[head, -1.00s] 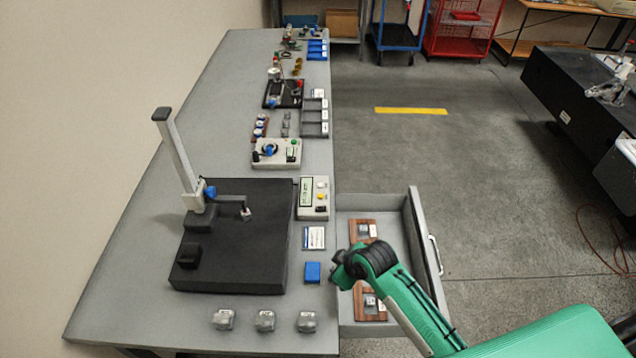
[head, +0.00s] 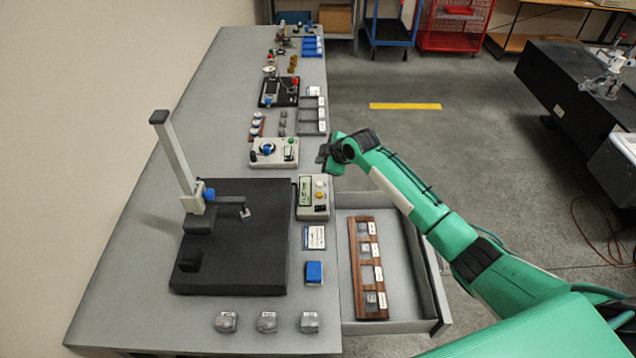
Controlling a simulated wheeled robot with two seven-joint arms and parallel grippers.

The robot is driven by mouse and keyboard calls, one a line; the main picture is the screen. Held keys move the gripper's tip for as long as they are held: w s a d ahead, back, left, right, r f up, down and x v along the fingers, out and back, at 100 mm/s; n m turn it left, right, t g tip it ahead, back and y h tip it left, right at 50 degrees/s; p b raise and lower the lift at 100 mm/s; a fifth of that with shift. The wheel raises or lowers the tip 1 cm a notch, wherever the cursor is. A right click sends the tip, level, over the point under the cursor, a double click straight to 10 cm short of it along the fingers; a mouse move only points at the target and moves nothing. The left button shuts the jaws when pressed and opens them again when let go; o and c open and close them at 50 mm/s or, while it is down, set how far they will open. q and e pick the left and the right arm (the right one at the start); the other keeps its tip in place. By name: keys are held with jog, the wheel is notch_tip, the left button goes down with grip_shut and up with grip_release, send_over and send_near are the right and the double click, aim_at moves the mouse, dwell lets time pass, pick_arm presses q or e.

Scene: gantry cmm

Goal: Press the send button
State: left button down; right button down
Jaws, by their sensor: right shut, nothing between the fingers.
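A light box with a small display (head: 307,190) stands on the bench to the right of the black plate. It carries a pale button (head: 319,184) and a yellow button (head: 319,195); their labels are too small to read, so I cannot tell which is send. My right gripper (head: 325,158) is shut and empty. In the picture it shows just above and right of the display box, by the bench's right edge, apart from the buttons. My left gripper is out of view.
A black plate (head: 235,265) bears a stand with an upright post (head: 178,160). A control box (head: 265,158) with a joystick stands farther back. An open drawer (head: 400,290) holding a wooden rack (head: 366,250) juts out at the right. Grey blocks (head: 267,321) lie in front.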

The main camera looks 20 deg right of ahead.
aim_at(319, 184)
jog(key=shift+w+d+r, duration=0.2)
jog(key=shift+w+r, duration=0.2)
jog(key=shift+w, duration=0.05)
notch_tip(319, 184, down, 8)
jog(key=b, duration=0.6)
jog(key=shift+f, duration=0.15)
jog(key=shift+f+b, duration=0.3)
dwell(1.5)
jog(key=shift+f, duration=0.4)
jog(key=shift+f+b, duration=0.5)
jog(key=shift+b, duration=0.05)
dwell(0.5)
jog(key=shift+r, duration=0.1)
jog(key=shift+s+r+p, duration=0.1)
jog(key=shift+r+p, duration=0.65)
jog(key=shift+r, duration=0.1)
